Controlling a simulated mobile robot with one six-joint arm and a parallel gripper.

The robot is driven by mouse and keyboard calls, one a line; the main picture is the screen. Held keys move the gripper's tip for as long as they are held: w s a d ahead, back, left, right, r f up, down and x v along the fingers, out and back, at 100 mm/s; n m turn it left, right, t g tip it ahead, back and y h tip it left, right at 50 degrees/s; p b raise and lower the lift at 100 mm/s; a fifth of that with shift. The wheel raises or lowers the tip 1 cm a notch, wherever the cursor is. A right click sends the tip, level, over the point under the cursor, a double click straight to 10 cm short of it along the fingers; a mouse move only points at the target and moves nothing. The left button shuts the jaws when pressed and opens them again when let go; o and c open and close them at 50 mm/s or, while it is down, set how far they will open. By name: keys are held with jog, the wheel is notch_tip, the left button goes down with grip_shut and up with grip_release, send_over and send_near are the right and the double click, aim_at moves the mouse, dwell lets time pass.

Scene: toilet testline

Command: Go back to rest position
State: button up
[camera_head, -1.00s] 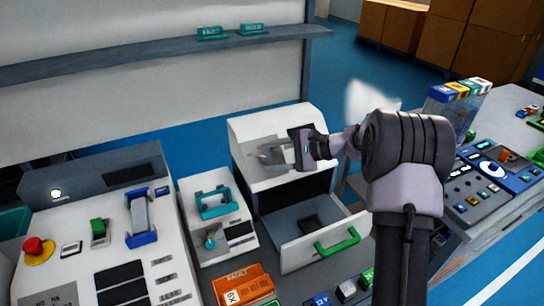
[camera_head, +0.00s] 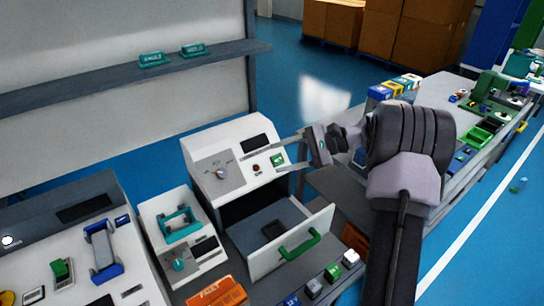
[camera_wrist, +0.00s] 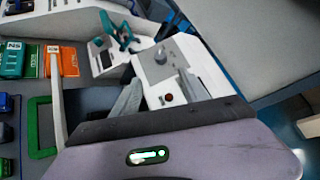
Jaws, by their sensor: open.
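My gripper (camera_head: 281,151) is open and empty. In the head view its two fingers point left, in front of the right part of a white machine's (camera_head: 229,142) sloped panel. In the wrist view the fingers of my gripper (camera_wrist: 158,92) stand apart, with part of the panel, including a red button (camera_wrist: 169,97), between them. The arm is bent and held out above the bench. The panel's grey dial (camera_head: 222,173) is uncovered in the head view.
Below the panel, a drawer (camera_head: 318,240) with a green handle (camera_head: 300,244) is pulled out. A white box with a teal handle (camera_head: 180,224) stands left of it. An orange box (camera_head: 217,292) lies in front. A shelf (camera_head: 120,82) runs behind.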

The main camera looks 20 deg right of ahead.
dwell(0.3)
jog(key=s+a+r+n+g+h, duration=0.2)
jog(key=s+a+r+n, duration=0.1)
jog(key=s+a, duration=0.4)
jog(key=s+a+r+n+g+h, duration=0.25)
jog(key=s+a+r, duration=0.2)
jog(key=a, duration=0.45)
jog(key=s+a+f+n+t+h, duration=0.1)
jog(key=s+n+t+h, duration=0.1)
jog(key=s, duration=0.7)
jog(key=s+a+f+n+t+h+b, duration=0.1)
jog(key=s+a+n+h, duration=0.1)
jog(key=s, duration=0.7)
jog(key=shift+f+n+t+h, duration=0.2)
jog(key=shift+n+t+h, duration=0.2)
jog(key=shift+h, duration=0.25)
